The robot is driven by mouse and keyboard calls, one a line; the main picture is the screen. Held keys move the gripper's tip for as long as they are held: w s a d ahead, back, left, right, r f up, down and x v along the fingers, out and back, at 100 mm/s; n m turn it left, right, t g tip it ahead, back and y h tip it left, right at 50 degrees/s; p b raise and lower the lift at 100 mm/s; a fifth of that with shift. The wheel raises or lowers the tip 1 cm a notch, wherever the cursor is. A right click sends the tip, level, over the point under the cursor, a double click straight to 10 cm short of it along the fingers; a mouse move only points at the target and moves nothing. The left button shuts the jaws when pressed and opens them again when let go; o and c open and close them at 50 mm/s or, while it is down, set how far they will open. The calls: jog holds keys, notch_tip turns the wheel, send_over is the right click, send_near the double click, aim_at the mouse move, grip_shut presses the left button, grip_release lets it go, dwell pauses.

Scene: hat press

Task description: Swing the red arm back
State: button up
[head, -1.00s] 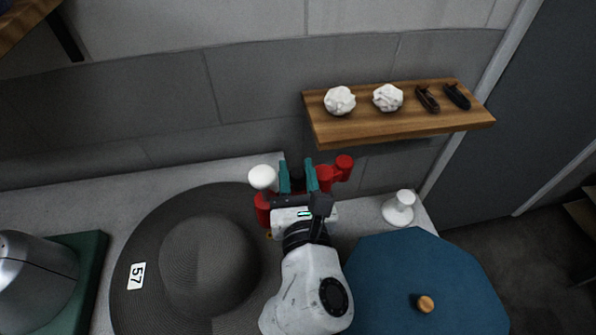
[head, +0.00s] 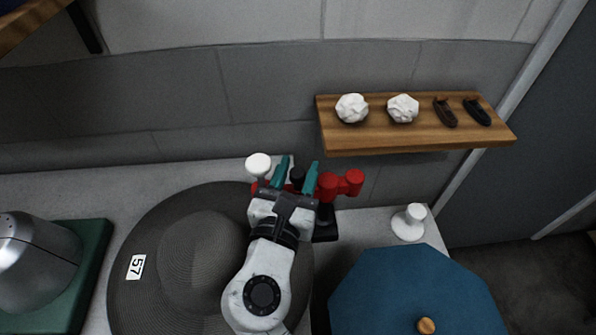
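The red arm (head: 341,184) shows behind and to the right of my gripper, with rounded red ends. A white knob (head: 258,165) stands just left of my gripper, with a bit of red below it. My gripper (head: 296,168) has two teal fingers spread apart, one on each side of a small dark knob (head: 297,176). The right finger is close to the red arm; I cannot tell whether it touches. My gripper and wrist hide much of the red mechanism.
A dark grey hat (head: 207,262) labelled 57 lies below and left. A metal dome on a green base (head: 86,255) is at far left. A blue lid (head: 400,295) and white stand (head: 408,222) are at right. A wooden shelf (head: 420,140) juts from the wall.

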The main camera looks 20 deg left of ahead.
jog(key=shift+o, duration=0.8)
jog(key=s+p, duration=0.3)
jog(key=s, duration=0.7)
jog(key=shift+s+p, duration=0.35)
jog(key=shift+s, duration=0.05)
